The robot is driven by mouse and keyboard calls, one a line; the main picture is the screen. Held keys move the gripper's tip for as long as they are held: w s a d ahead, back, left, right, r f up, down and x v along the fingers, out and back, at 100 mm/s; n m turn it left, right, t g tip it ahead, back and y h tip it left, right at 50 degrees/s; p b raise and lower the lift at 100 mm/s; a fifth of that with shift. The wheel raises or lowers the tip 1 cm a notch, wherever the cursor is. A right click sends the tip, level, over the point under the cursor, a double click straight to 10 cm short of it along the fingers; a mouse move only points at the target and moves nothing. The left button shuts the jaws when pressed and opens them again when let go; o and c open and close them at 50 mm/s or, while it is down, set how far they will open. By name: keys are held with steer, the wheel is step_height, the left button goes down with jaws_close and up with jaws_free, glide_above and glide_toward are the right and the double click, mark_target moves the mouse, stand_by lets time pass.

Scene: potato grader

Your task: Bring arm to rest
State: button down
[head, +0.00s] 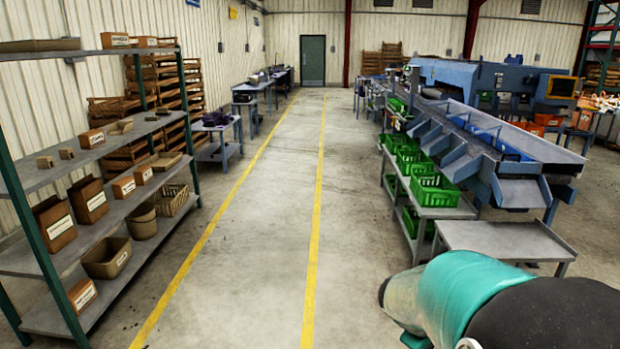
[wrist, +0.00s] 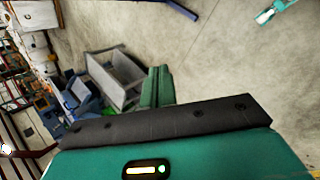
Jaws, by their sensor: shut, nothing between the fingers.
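My arm (head: 470,295), teal and black, shows at the lower right of the head view. Its end is out of that picture or hidden. In the wrist view my gripper (wrist: 158,85) points out over the grey concrete floor. Its green fingers are together, with nothing between them. The wrist view is turned on its side. A grey metal table (wrist: 115,75) lies beyond the fingers to the left, apart from them.
The grader (head: 490,130) stands at right, with green crates (head: 435,190) on a rack. A small metal table (head: 505,240) is close by my arm. Shelves (head: 100,215) with boxes and baskets line the left. The yellow-lined aisle (head: 265,200) is clear to the door (head: 312,60).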

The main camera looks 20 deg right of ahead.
steer(key=s+a+r+m+t+y, duration=0.1)
steer(key=a+r, duration=0.5)
steer(key=a, duration=0.8)
steer(key=s+a+r+m+t+y, duration=0.1)
steer(key=s+a+r+t+y, duration=0.2)
steer(key=a, duration=1.1)
step_height(320, 180, up, 3)
steer(key=t+y, duration=0.2)
steer(key=y, duration=0.1)
steer(key=shift+r+m, duration=0.15)
steer(key=shift+m, duration=0.15)
steer(key=shift+s+d, duration=0.1)
steer(key=shift+d, duration=0.05)
